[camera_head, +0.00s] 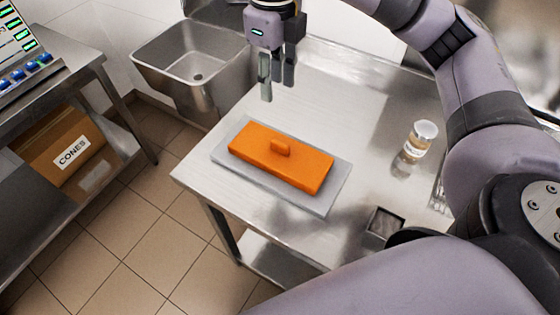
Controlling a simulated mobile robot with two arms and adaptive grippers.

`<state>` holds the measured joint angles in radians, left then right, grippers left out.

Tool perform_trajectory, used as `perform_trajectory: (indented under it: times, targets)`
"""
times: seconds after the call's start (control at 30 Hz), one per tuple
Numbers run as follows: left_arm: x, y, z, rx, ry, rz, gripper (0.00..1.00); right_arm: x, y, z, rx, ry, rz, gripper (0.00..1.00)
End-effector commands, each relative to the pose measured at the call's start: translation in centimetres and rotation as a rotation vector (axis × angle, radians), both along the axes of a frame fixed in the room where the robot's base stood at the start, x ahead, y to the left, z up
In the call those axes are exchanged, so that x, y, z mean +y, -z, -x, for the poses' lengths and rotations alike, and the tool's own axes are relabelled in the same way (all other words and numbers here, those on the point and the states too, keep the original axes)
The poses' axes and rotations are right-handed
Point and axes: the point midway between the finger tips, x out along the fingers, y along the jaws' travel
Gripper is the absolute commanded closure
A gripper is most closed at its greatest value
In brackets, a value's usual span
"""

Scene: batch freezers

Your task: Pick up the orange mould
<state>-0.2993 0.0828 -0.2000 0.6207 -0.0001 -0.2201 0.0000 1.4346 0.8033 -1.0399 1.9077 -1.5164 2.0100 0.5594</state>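The orange mould (285,160) is a rectangular block with a small raised knob on top. It lies flat on a grey tray (225,153) on the steel table. My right gripper (277,83) points down over the back left part of the table, behind the mould in the picture. It looks open, with its fingers apart and nothing between them, and does not touch the mould. My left gripper is not in view.
A clear cup (421,137) stands to the right on the steel table (345,105). A small dark square container (384,225) sits near my arm. A steel sink (197,65) is at the back left. A cardboard box (55,145) marked CONES lies on a low shelf.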

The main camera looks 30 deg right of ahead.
Motion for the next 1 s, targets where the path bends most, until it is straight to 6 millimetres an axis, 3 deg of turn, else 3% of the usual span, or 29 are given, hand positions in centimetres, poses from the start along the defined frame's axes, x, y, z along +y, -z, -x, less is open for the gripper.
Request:
perform_trajectory:
  times: [0.03, 0.27, 0.7, 1.0]
  targets:
    - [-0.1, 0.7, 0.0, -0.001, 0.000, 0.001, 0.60, 0.0, 0.7, 0.0, 0.000, 0.000, 0.000, 0.65]
    - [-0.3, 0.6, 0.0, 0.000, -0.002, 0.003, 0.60, 0.0, 3.0, 0.1, 0.005, -0.001, -0.001, 0.65]
    - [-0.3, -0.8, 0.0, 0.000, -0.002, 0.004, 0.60, -0.1, 10.8, 0.2, 0.004, 0.000, 0.001, 0.65]
    - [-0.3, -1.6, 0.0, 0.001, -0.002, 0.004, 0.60, -0.3, 13.3, 0.3, 0.003, 0.001, 0.002, 0.65]
